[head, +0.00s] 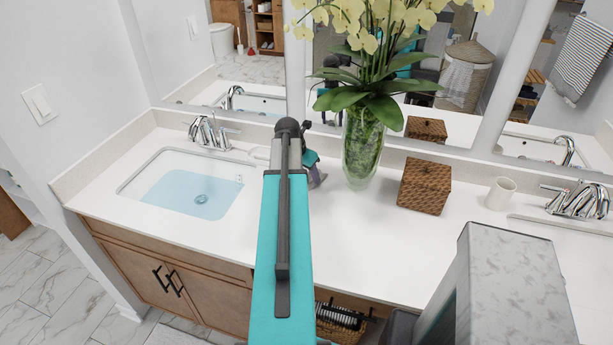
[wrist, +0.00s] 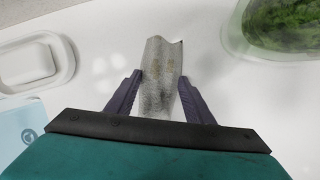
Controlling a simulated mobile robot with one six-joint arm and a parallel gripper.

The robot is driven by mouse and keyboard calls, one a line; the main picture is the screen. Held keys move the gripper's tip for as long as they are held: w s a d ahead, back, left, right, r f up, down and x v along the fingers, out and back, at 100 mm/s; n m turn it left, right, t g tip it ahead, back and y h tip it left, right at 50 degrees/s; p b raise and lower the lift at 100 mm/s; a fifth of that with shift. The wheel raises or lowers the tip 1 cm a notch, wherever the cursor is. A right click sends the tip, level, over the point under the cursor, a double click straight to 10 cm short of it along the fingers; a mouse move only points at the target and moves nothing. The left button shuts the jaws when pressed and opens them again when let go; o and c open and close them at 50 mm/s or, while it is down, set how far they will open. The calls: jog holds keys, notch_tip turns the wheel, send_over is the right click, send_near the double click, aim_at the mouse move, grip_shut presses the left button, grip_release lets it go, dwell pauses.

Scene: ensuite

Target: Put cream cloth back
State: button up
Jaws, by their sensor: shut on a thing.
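The cloth (wrist: 162,62) shows in the wrist view as a creased, speckled grey-beige strip between my fingers. My gripper (wrist: 160,80) is shut on it, with a finger on each side. The cloth's far end sticks out past the fingertips over the white counter. I cannot tell whether it touches the counter. In the head view my teal arm hides the cloth and most of the gripper.
The glass vase of flowers (head: 362,150) stands right of my gripper. The filled basin (head: 185,190) is to the left, with a white dish (wrist: 40,62) beside it. A woven box (head: 424,187) and a cup (head: 501,194) stand further right. The front counter is clear.

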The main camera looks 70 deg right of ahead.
jog(key=o, duration=0.9)
jog(key=shift+r, duration=0.2)
jog(key=shift+b+v, duration=1.25)
jog(key=shift+v, duration=4.65)
